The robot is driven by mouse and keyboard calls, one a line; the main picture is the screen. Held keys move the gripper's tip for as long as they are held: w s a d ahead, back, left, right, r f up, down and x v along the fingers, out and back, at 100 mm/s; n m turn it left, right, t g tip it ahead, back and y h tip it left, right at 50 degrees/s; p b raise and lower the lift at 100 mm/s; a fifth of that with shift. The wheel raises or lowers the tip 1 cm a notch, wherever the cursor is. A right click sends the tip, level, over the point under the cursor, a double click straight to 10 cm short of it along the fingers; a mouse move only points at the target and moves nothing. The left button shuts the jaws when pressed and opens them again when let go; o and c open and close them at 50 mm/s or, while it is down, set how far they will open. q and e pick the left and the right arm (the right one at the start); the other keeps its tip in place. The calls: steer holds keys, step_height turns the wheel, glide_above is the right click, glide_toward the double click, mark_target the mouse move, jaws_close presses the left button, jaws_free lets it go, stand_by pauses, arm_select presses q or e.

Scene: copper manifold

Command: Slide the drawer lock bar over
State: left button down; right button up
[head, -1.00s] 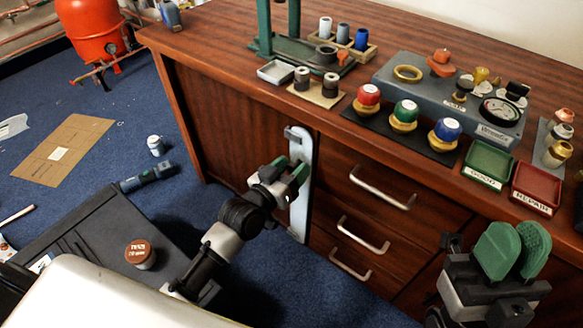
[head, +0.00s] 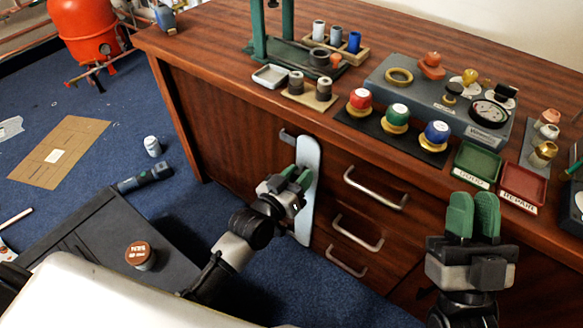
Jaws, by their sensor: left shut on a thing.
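The drawer lock bar (head: 306,215) is a pale blue-white upright bar on the cabinet front, at the left edge of the drawers. A small grey hook-like bracket (head: 287,137) sticks out left of its top. My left gripper (head: 304,178) has green fingers and is shut on the bar at its upper half; the fingers hide the grip point. My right gripper (head: 473,200) is empty, its two green fingers pointing up close together, in front of the cabinet at the lower right.
Drawer handles (head: 376,190) stick out right of the bar. The wooden worktop (head: 222,55) carries a green press, cups, coloured knobs, a gauge box and green (head: 477,165) and red (head: 522,190) trays. A dark case (head: 90,225) with a brown tin (head: 139,255) is at lower left.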

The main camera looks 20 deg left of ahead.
arm_select(q)
steer(key=shift+s+d+f, duration=0.1)
steer(key=shift+s+d, duration=0.1)
steer(key=shift+d, duration=0.25)
arm_select(e)
steer(key=shift+w+a+f+g, duration=0.1)
steer(key=shift+w+f+g, duration=0.4)
steer(key=shift+f, duration=0.05)
arm_select(q)
steer(key=c, duration=0.8)
jaws_free()
steer(key=shift+s, duration=0.1)
arm_select(e)
steer(key=f+g+p, duration=0.1)
steer(key=f+g, duration=0.1)
steer(key=w+f+g+h+p, duration=0.1)
steer(key=f+g, duration=0.1)
steer(key=w+f+g+h+p, duration=0.1)
steer(key=f+g, duration=0.1)
steer(key=shift+d+f+g, duration=0.2)
steer(key=shift+d+g, duration=0.1)
steer(key=shift+d, duration=0.1)
arm_select(q)
steer(key=shift+v, duration=5.3)
arm_select(e)
steer(key=shift+d+f+g+h, duration=0.1)
steer(key=shift+f+g+h, duration=0.25)
steer(key=shift+f, duration=0.2)
